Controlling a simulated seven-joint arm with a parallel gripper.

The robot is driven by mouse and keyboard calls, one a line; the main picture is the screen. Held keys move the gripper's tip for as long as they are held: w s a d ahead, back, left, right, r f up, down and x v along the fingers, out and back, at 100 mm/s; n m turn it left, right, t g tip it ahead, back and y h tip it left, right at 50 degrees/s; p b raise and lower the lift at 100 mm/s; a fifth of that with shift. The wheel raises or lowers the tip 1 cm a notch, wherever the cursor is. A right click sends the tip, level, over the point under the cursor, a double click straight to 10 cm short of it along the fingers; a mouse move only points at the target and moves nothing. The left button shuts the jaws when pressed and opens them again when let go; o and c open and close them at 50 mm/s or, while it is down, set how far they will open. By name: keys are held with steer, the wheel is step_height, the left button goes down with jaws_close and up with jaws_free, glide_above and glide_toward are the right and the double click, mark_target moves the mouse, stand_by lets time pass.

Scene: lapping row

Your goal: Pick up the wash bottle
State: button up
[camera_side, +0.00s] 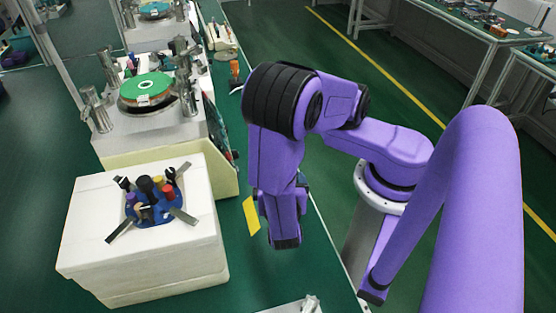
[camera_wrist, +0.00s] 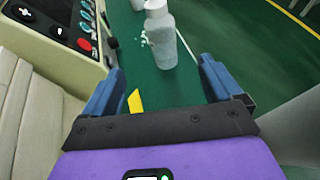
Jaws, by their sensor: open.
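A pale, whitish bottle (camera_wrist: 160,38), which looks like the wash bottle, stands upright on the green bench in the wrist view. The bottle stands beyond the fingertips, roughly in line with the gap. In the side view my gripper (camera_side: 278,222) is low over the green bench, and I cannot make out the bottle there.
A white block (camera_side: 140,245) holding a blue tool caddy (camera_side: 150,212) stands left of my gripper. A lapping machine (camera_side: 160,125) with a green disc stands behind it. An orange-topped bottle (camera_side: 235,72) is farther back. A yellow piece (camera_side: 251,215) lies beside my gripper.

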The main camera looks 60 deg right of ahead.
steer(key=x, duration=1.7)
steer(key=shift+s+d, duration=0.1)
steer(key=shift+d, duration=0.15)
steer(key=c, duration=1.3)
